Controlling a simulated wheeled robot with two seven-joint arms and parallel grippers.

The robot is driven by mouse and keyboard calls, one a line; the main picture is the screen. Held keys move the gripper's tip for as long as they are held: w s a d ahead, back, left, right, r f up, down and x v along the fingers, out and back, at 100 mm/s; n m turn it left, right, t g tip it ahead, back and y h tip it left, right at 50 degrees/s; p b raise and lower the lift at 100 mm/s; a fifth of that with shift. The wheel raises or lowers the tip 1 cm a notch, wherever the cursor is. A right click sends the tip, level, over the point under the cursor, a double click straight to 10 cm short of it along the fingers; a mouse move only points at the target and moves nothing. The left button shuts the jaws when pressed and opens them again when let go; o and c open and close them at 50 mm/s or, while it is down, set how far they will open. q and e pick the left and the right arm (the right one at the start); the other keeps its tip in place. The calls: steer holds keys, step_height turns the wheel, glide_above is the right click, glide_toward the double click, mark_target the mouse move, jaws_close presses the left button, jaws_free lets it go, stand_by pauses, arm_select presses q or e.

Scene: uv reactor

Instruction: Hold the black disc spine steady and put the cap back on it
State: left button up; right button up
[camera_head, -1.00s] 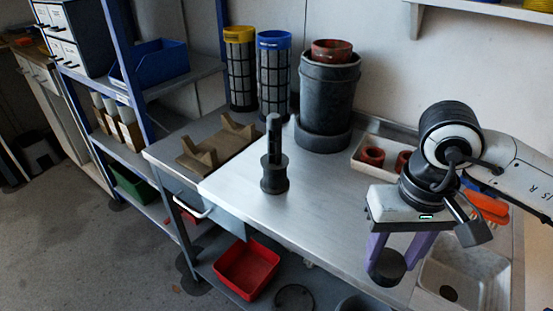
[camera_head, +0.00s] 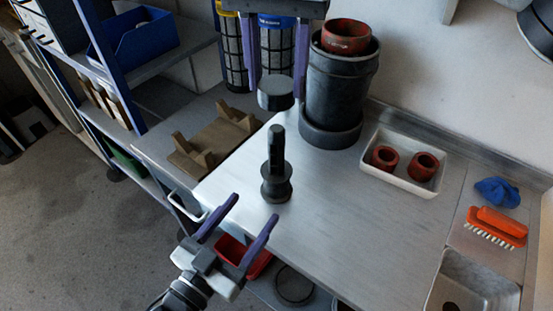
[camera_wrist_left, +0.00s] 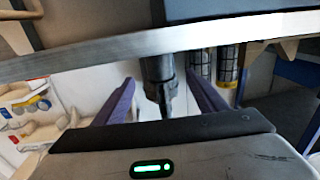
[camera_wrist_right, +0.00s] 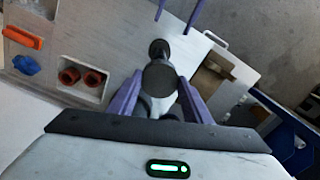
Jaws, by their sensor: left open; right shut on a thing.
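The black disc spine (camera_head: 276,172) stands upright on the steel bench, its flanged base down and its post bare. It also shows in the left wrist view (camera_wrist_left: 159,80) between the open fingers, and in the right wrist view (camera_wrist_right: 158,49). My right gripper (camera_head: 277,92) is shut on the dark round cap (camera_head: 276,94), held above and slightly behind the spine, apart from it. The cap also shows in the right wrist view (camera_wrist_right: 159,78). My left gripper (camera_head: 240,213) is open and empty at the bench's front edge, its fingers pointing toward the spine without touching it.
A black vessel (camera_head: 338,95) with a red ring stands behind right. A white tray (camera_head: 378,178) with two red rings sits to the right. A brown cradle (camera_head: 213,150) lies left. A brush (camera_head: 497,227), blue cloth (camera_head: 497,191) and sink (camera_head: 470,285) are far right.

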arm_select(q)
steer(key=shift+s+r, duration=0.1)
steer(key=shift+s, duration=0.25)
arm_select(e)
steer(key=shift+s+r, duration=0.2)
steer(key=shift+s, duration=0.25)
arm_select(q)
steer(key=shift+w+d, duration=0.15)
steer(key=shift+w, duration=0.3)
arm_select(e)
steer(key=shift+w+f, duration=0.15)
arm_select(q)
steer(key=x, duration=1.1)
steer(key=shift+d, duration=0.1)
steer(key=c, duration=1.6)
arm_select(e)
glide_above(276, 128)
steer(key=shift+f, duration=2.45)
steer(key=shift+f, duration=0.9)
arm_select(q)
jaws_close()
arm_select(e)
steer(key=shift+f, duration=0.55)
